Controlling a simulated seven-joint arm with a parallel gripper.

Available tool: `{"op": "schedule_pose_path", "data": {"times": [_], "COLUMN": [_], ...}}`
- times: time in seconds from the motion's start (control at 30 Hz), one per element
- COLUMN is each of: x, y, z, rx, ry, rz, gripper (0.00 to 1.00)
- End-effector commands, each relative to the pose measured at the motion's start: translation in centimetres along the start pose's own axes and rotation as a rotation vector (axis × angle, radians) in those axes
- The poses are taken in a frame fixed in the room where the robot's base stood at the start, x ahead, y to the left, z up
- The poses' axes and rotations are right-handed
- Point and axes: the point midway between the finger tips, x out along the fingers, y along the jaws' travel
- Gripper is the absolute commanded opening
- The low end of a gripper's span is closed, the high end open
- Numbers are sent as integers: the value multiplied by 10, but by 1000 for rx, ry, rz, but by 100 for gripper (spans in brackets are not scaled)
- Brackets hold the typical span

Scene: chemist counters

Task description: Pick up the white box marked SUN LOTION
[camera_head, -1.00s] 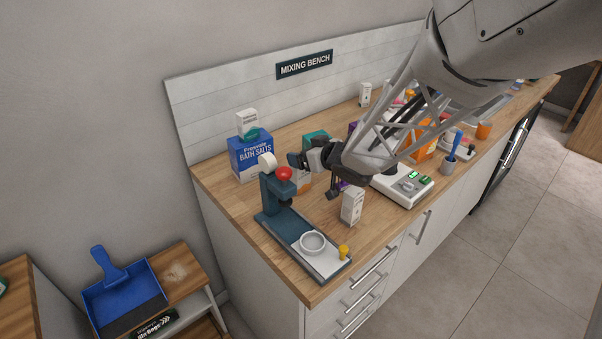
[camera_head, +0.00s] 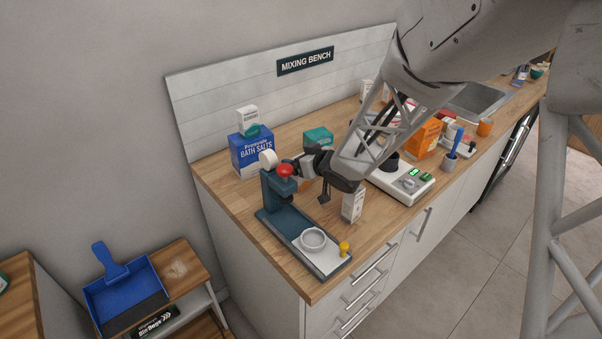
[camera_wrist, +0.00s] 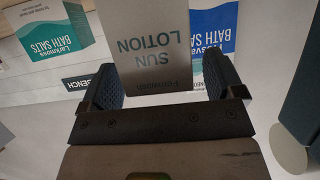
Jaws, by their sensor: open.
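The white box marked SUN LOTION (camera_wrist: 153,52) fills the top middle of the wrist view, its lettering upside down there and its face greyish in shadow. My gripper (camera_wrist: 161,72) is open, with one finger on each side of the box in that view. I cannot tell whether either finger touches it. In the head view my gripper (camera_head: 306,177) is low over the bench behind the blue press, and it hides most of what stands behind it.
A blue bath salts box (camera_head: 251,154) with a small white box (camera_head: 248,119) on top and a teal box (camera_head: 318,138) stand behind. The dark blue press (camera_head: 277,196) is close on the left. Another white box (camera_head: 353,207) stands in front, near the scale (camera_head: 403,184).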

Motion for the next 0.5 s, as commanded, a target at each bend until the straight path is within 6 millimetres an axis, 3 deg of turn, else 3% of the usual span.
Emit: {"op": "schedule_pose_path", "data": {"times": [0.37, 0.5], "x": [0, 0], "y": [0, 0], "z": [0, 0], "rx": [0, 0], "ry": [0, 0], "rz": [0, 0], "gripper": [87, 66]}}
